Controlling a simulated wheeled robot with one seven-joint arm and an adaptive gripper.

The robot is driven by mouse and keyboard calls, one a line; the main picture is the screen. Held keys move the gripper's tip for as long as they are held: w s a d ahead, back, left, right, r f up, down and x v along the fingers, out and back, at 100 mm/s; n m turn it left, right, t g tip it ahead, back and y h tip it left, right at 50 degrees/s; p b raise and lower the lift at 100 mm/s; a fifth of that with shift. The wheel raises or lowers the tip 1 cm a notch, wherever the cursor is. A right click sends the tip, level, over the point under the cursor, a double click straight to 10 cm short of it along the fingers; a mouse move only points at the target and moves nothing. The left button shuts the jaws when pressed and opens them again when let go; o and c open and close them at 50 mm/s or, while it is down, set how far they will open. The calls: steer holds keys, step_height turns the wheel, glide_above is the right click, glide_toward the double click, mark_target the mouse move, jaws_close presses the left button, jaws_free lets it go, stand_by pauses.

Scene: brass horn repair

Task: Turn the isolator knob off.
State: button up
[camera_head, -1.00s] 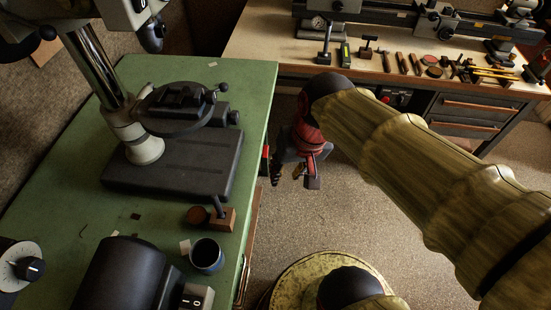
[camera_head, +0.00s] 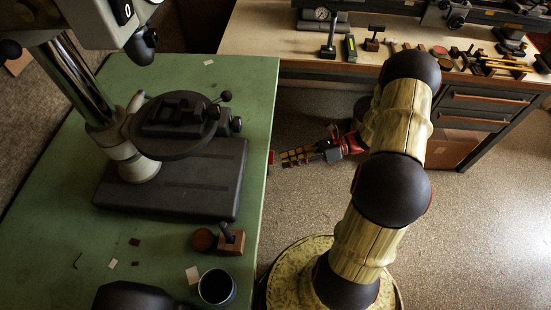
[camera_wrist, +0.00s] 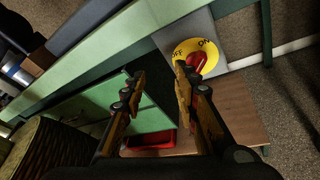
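The isolator knob (camera_wrist: 199,62) is red, on a round yellow plate (camera_wrist: 214,60) marked OFF and ON, in the upper middle of the wrist view. The plate sits on a grey box (camera_wrist: 178,40) at the green bench's side. One finger covers part of the knob and plate, so the knob's exact setting is hard to tell. My gripper (camera_wrist: 160,73) is open and empty, its right fingertip overlapping the knob in the picture; contact cannot be told. In the head view my gripper (camera_head: 284,158) points left at the green bench edge, where the knob is not clearly visible.
A second workbench (camera_head: 262,35) with tools and drawers stands behind. A red tray (camera_wrist: 152,140) shows low in the wrist view.

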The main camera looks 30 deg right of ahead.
steer(key=w+d+f+m+t, duration=0.1)
steer(key=d+f+m+t, duration=0.3)
steer(key=f+m+t, duration=0.15)
steer(key=b+x, duration=0.2)
steer(key=x, duration=0.6)
steer(key=shift+r+m, duration=0.35)
steer(key=shift+r, duration=0.05)
steer(key=shift+g, duration=0.25)
steer(key=shift+c, duration=1)
jaws_close()
